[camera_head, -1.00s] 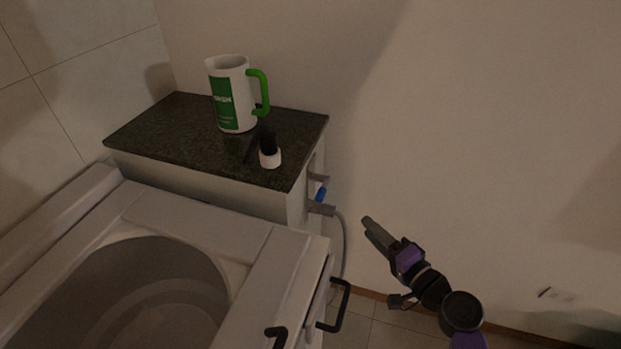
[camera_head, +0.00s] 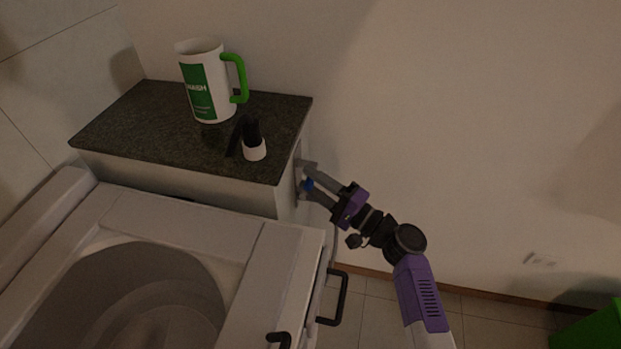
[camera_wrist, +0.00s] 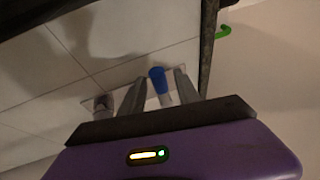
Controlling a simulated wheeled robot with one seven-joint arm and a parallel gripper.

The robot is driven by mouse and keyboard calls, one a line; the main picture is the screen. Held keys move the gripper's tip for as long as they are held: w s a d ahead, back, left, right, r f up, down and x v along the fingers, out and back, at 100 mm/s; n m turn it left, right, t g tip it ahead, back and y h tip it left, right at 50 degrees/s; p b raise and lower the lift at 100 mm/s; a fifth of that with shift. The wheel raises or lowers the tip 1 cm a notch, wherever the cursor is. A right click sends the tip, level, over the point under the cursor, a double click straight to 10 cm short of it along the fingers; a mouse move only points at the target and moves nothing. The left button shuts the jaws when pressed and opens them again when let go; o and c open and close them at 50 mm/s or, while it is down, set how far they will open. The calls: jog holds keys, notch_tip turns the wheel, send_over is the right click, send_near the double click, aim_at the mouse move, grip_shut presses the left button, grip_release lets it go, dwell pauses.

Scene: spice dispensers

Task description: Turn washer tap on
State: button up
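The washer tap has a small blue handle (camera_head: 308,185) and sits at the right side of the dark-topped cabinet. In the wrist view the blue handle (camera_wrist: 157,79) stands between my two grey fingers, with a gap visible on each side. My gripper (camera_head: 311,181) is open, with its fingers pointing left at the tap, one above and one below the handle. The tap's body is largely hidden behind the fingers. I cannot tell whether either finger touches the handle.
The cabinet's dark stone top (camera_head: 165,135) holds a white and green mug (camera_head: 207,88) and a small black and white item (camera_head: 253,146).

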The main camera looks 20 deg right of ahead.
jog(key=shift+w+a+r, duration=0.1)
jog(key=shift+w+a, duration=0.05)
jog(key=shift+w, duration=0.1)
grip_shut()
dwell(1.4)
